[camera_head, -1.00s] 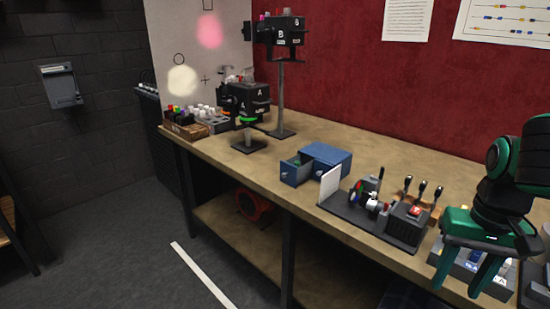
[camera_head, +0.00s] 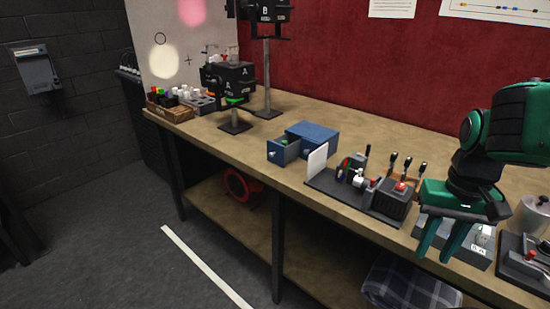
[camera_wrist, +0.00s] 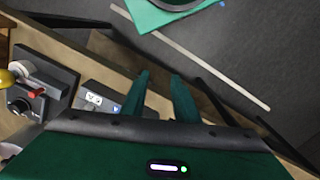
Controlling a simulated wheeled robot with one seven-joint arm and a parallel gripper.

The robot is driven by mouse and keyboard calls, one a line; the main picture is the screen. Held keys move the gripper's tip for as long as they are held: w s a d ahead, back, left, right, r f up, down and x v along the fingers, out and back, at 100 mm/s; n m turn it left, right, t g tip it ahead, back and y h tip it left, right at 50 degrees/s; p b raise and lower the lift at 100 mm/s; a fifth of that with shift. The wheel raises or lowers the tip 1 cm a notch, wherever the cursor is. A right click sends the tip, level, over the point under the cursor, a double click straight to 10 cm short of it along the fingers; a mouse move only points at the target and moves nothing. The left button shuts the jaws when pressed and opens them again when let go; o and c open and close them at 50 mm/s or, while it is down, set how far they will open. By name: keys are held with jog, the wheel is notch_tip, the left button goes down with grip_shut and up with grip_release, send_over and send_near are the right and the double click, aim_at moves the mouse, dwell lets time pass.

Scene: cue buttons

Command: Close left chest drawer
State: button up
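The small blue chest (camera_head: 318,137) stands on the workbench near its front edge. Its left drawer (camera_head: 284,152) is pulled out toward the front, with a light knob on its face and something green inside. The chest is not seen in the wrist view. My gripper (camera_head: 435,254) is to the right of the chest, with the lever console between them. Its green fingers point down over the front edge of the bench. In the wrist view the two fingers (camera_wrist: 160,78) stand apart with nothing between them.
A grey button box (camera_head: 460,240) is by my gripper. Stands with black boxes (camera_head: 230,78) are at the left. The floor (camera_head: 110,220) before the bench is clear.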

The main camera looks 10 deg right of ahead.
aim_at(284, 149)
jog(key=w+a+n+t, duration=0.1)
jog(key=w, duration=0.2)
jog(key=w+a+r+n, duration=0.1)
jog(key=w+a, duration=0.1)
jog(key=w, duration=0.1)
jog(key=w+a+n+t, duration=0.1)
jog(key=w, duration=0.3)
jog(key=shift+a+r+n+t+h, duration=0.2)
jog(key=shift+a+n+t+h, duration=0.05)
jog(key=shift+n+t+h, duration=0.05)
grip_shut()
jog(key=w+a+r+n+t, duration=0.25)
jog(key=w+a+n, duration=0.25)
jog(key=w+a, duration=0.8)
jog(key=w+a+r+n+t, duration=0.25)
jog(key=w+a+n, duration=0.25)
jog(key=w+a, duration=0.8)
jog(key=shift+h, duration=0.4)
jog(key=shift+w+d+f, duration=0.9)
jog(key=shift+w+f, duration=0.45)
jog(key=shift+w, duration=0.25)
jog(key=shift+w+d+f, duration=0.95)
jog(key=shift+w+f, duration=0.35)
jog(key=shift+w, duration=0.35)
jog(key=shift+w+d+f, duration=0.9)
jog(key=shift+w+f, duration=0.45)
jog(key=shift+w, duration=0.25)
